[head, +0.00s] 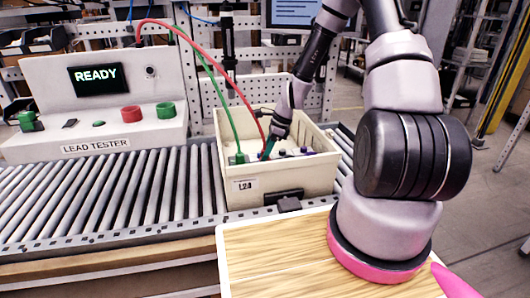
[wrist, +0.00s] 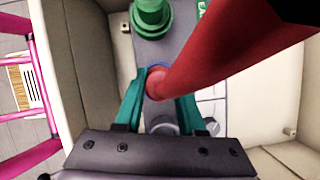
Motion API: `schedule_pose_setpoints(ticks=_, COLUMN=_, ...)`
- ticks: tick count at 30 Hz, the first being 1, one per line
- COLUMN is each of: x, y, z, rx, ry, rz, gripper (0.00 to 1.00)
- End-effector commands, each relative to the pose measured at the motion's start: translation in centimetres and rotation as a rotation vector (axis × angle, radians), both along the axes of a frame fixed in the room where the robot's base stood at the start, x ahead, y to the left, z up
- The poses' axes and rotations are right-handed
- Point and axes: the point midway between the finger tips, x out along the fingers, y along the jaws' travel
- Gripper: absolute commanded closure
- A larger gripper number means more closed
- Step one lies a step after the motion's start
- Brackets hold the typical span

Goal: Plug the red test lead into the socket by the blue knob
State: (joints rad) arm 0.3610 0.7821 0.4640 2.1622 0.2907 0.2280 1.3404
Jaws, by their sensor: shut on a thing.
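My gripper (head: 268,153) reaches down into the cream crate. In the wrist view its green fingers (wrist: 157,88) are shut on the red plug (wrist: 156,80) of the red test lead, whose cable (wrist: 230,55) sweeps to the upper right. The red lead (head: 205,50) arches from the tester into the crate in the head view. A narrow blue edge (wrist: 159,66) shows just behind the red plug; I cannot tell whether it belongs to the knob or a socket. The plug's tip is hidden, so how deep it sits is unclear. A green plug (wrist: 152,14) stands on the grey unit ahead.
The crate (head: 252,201) marked L24 stands on a roller conveyor (head: 120,195), its walls close around my gripper. The lead tester (head: 100,95) at left reads READY. A green lead (head: 212,80) also runs into the crate. A wooden top (head: 280,250) lies in front.

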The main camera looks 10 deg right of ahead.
Motion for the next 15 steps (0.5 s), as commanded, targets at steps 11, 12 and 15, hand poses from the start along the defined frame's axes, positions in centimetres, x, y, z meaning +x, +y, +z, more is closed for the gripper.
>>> schedule_pose_setpoints(ticks=11, x=0.02, y=0.00, z=-0.24, rx=0.000, ry=-0.001, rz=0.000, gripper=0.50)
schedule_pose_setpoints(ticks=12, x=0.02, y=-0.01, z=-0.23, rx=0.000, ry=-0.001, rz=0.000, gripper=0.35)
schedule_pose_setpoints(ticks=15, x=0.02, y=-0.01, z=-0.23, rx=0.000, ry=-0.001, rz=0.000, gripper=0.26)
